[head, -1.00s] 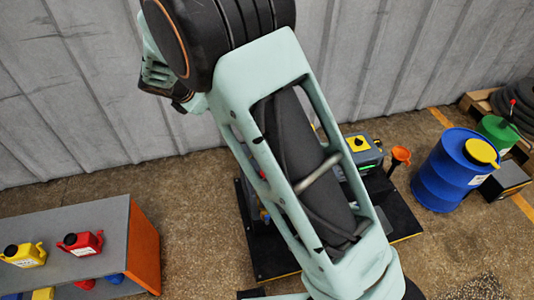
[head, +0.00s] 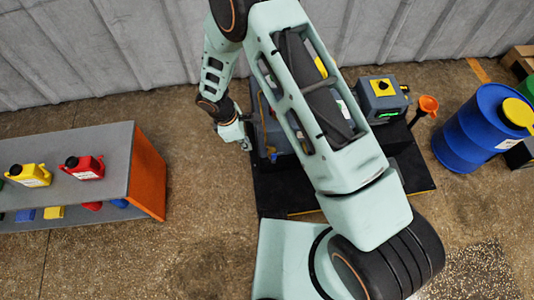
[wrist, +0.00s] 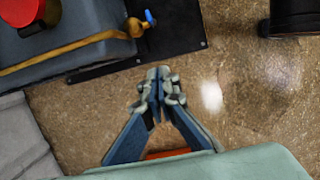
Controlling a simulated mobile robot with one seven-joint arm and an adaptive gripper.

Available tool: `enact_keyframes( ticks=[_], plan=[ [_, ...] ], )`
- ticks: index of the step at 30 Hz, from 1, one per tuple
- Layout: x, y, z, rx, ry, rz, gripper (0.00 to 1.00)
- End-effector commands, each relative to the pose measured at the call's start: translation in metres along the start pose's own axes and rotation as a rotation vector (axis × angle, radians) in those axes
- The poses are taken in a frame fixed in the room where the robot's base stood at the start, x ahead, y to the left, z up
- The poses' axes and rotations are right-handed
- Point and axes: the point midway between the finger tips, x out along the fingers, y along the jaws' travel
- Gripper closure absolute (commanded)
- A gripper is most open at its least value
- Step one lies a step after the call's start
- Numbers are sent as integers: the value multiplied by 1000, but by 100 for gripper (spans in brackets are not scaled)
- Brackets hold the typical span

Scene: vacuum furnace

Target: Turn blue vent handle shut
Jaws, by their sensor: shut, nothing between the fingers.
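The blue vent handle (wrist: 149,17) shows at the top of the wrist view, on a brass fitting (wrist: 136,27) at the corner of the grey machine (wrist: 60,55). In the head view a small blue part (head: 273,157), seemingly this handle, shows at the machine's near left side. My gripper (wrist: 158,74) is shut and empty in the wrist view, over bare floor. It is apart from the handle, which lies beyond its fingertips. In the head view my gripper (head: 246,146) hangs just left of the machine. My arm hides much of the machine there.
A black base plate (head: 278,190) lies under the machine. A bench (head: 122,165) with jugs stands left. Floor between bench and machine is clear.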

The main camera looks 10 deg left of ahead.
Motion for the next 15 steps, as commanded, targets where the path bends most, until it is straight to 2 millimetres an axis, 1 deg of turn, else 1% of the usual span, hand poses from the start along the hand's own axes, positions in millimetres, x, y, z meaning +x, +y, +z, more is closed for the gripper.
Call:
enact_keyframes(
  ticks=[5,8,11,15],
  plan=[
    [2,0,0,-1,-1,1,100],
    [9,0,1,-1,-2,0,100],
    [25,0,1,-1,-4,-1,100],
    [55,0,0,-1,-3,-2,100]
  ],
)
